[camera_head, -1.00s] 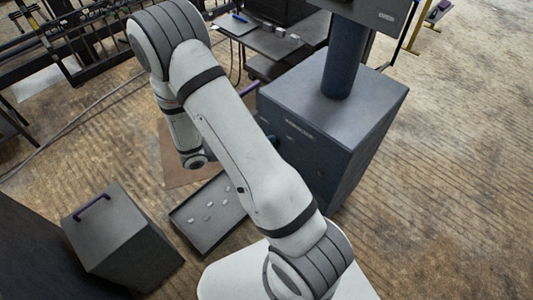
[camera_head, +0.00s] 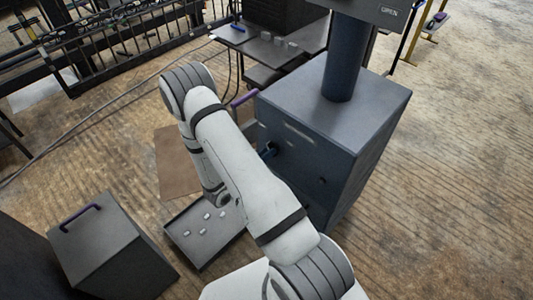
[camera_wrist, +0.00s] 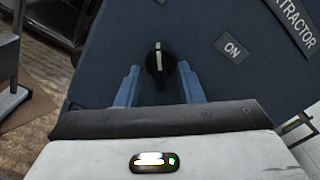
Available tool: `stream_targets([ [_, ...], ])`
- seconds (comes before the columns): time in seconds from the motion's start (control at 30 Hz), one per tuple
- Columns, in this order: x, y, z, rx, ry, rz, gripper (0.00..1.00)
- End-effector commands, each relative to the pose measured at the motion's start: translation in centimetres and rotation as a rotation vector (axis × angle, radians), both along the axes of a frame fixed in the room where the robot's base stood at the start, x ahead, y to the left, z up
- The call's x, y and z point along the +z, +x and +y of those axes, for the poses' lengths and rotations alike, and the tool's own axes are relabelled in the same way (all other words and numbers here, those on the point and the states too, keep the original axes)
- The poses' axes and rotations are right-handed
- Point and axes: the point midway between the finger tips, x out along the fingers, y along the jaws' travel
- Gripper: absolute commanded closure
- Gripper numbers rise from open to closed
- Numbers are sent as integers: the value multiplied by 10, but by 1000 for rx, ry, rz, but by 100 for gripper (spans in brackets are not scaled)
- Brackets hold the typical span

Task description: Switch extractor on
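The extractor is a dark blue box (camera_head: 310,150) with a thick column on top, right of my arm in the head view. Its front panel (camera_wrist: 215,75) fills much of the wrist view, with a cut-off EXTRACTOR label (camera_wrist: 295,25) at upper right. A black knob (camera_wrist: 157,66) with a white pointer line is on the panel. The line points up in the picture, not at the ON label (camera_wrist: 232,48) to its right. My gripper (camera_wrist: 159,70) is open, one blue finger on each side of the knob. I cannot tell whether they touch it.
A shallow grey tray (camera_head: 178,235) with several small pale pieces lies below my arm. A dark box with a purple handle (camera_head: 80,218) stands at left. A bench (camera_head: 285,55) stands behind. The floor at right is clear.

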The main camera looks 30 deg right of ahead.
Motion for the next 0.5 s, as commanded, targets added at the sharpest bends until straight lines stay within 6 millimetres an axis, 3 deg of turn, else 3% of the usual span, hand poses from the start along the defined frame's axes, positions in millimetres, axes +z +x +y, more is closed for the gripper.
stream_targets([
  [0.4, 0, 3, -9, 1, -1, 0, 66],
  [0.5, 0, 3, -9, 1, 0, -1, 74],
])
